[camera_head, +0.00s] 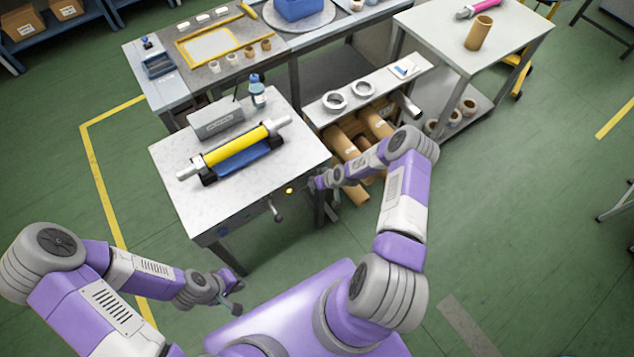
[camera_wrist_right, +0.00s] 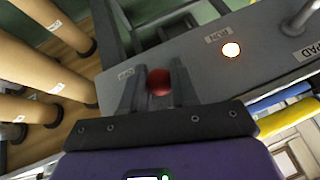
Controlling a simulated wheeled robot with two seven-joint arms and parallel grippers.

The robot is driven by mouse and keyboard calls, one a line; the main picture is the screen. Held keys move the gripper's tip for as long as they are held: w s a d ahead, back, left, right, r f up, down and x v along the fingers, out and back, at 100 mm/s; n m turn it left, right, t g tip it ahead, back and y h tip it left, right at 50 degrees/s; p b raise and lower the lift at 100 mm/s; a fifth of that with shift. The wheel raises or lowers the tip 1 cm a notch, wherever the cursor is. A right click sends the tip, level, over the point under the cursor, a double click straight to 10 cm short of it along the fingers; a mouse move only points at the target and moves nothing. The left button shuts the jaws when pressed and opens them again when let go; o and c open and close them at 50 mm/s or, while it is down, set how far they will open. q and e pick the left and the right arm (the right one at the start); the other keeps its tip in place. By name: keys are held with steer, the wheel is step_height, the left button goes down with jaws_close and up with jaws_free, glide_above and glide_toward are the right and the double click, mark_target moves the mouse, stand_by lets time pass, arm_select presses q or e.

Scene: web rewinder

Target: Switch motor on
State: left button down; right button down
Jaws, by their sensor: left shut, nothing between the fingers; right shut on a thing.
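The web rewinder bench (camera_head: 290,155) stands left of centre in the head view, with a yellow roller (camera_head: 235,146) on top. On its front panel (camera_wrist_right: 200,62) is a red knob (camera_wrist_right: 158,82). My right gripper (camera_wrist_right: 157,84) is shut on this knob, one finger on each side; a small label left of it is too small to read. A round lamp (camera_wrist_right: 231,49) marked RUN glows beside it, and it also shows in the head view (camera_head: 289,191). My left gripper (camera_head: 236,296) is shut and empty, low at the left and away from the bench.
A crank handle (camera_head: 277,212) sticks out of the bench front, left of my right gripper. A shelf with cardboard tubes (camera_head: 345,147) stands right of the bench. A table (camera_head: 520,30) is further right.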

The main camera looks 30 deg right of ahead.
steer(key=c, duration=0.9)
jaws_free()
steer(key=v, duration=0.7)
steer(key=shift+s+r, duration=0.15)
steer(key=shift+r, duration=0.1)
steer(key=shift+d, duration=0.1)
